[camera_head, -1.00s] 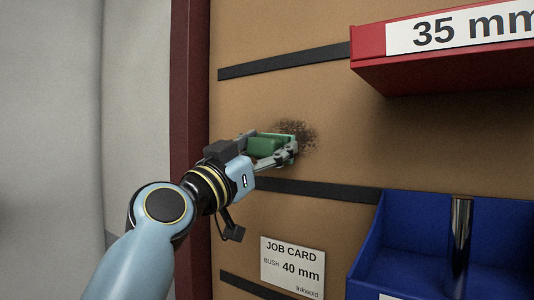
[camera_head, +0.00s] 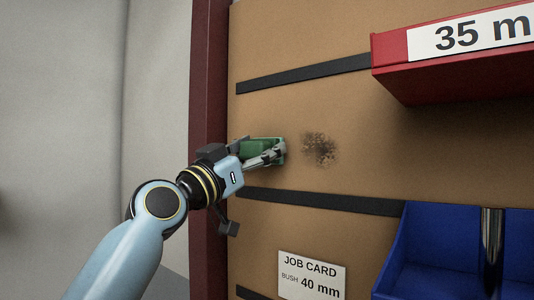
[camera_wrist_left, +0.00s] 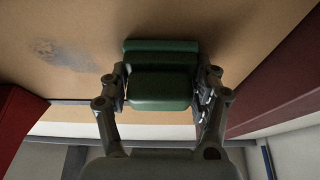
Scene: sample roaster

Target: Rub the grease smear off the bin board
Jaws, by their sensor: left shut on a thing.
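The grease smear (camera_head: 319,149) is a dark speckled patch on the tan bin board (camera_head: 300,115). It also shows in the left wrist view (camera_wrist_left: 62,52), faint and grey. My left gripper (camera_head: 270,153) is shut on a green block-like pad (camera_head: 260,146), left of the smear and clear of it. In the left wrist view the pad (camera_wrist_left: 160,88) sits between both fingers, its far side close to the board; I cannot tell if it touches. My right gripper is not in view.
A red bin (camera_head: 440,75) labelled 35 mm juts out at upper right. A blue bin (camera_head: 430,245) holding a metal cylinder (camera_head: 491,250) is at lower right. A job card (camera_head: 311,276) and black strips (camera_head: 320,201) are on the board. A dark red frame post (camera_head: 208,100) edges it at left.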

